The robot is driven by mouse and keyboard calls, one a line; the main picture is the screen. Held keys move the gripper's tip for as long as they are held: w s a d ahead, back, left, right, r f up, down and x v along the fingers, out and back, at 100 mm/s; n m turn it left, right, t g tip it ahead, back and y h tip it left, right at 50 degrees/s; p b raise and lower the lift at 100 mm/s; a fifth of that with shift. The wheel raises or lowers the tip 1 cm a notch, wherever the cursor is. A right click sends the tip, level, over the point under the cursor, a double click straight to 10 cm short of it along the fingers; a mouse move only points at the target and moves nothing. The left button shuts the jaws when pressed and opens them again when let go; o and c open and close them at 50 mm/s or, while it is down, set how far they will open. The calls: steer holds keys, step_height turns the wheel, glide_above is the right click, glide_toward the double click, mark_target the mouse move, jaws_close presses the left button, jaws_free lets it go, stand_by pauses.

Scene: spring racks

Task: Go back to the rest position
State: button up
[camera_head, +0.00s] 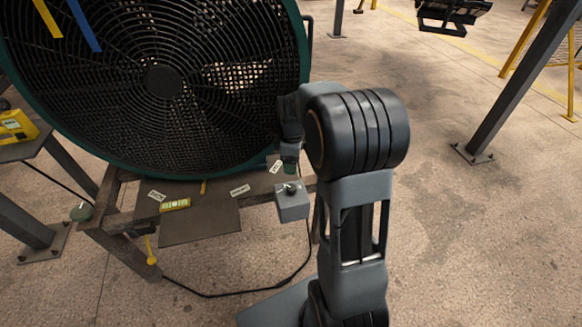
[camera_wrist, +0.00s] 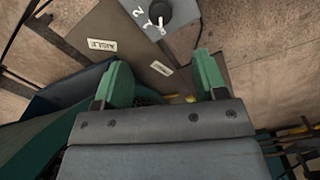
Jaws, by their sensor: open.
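My gripper (camera_wrist: 163,82) shows in the wrist view with its two green fingers spread apart and nothing between them. In the head view my arm stands in front of the large fan, and my gripper (camera_head: 290,166) points down near the fan's lower right rim, largely hidden by my arm. A grey control box with a dark knob (camera_head: 291,203) hangs at the stand's front right, just below my gripper. The box also shows in the wrist view (camera_wrist: 183,38), beyond the fingertips and apart from them.
The big fan (camera_head: 163,82) with a dark green rim fills the left, on a metal stand with a plate (camera_head: 200,222) bearing labels and a yellow level (camera_head: 175,205). A cable runs along the floor. A steel post (camera_head: 510,80) stands right.

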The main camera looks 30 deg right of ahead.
steer(key=shift+r, duration=0.4)
stand_by(0.3)
steer(key=s+a+r+m+t+p, duration=0.1)
steer(key=s+a+r+m+p, duration=0.4)
steer(key=s+r, duration=0.3)
steer(key=s+a+r+m+t+p, duration=0.2)
steer(key=s+a+r+m+p, duration=0.3)
steer(key=r, duration=0.6)
steer(key=s+m+p, duration=0.1)
steer(key=s+p, duration=0.1)
steer(key=s, duration=0.1)
steer(key=shift+s+t+p, duration=0.15)
steer(key=shift+t+p, duration=0.15)
steer(key=shift+p, duration=0.05)
steer(key=shift+r, duration=0.1)
steer(key=shift+c, duration=0.5)
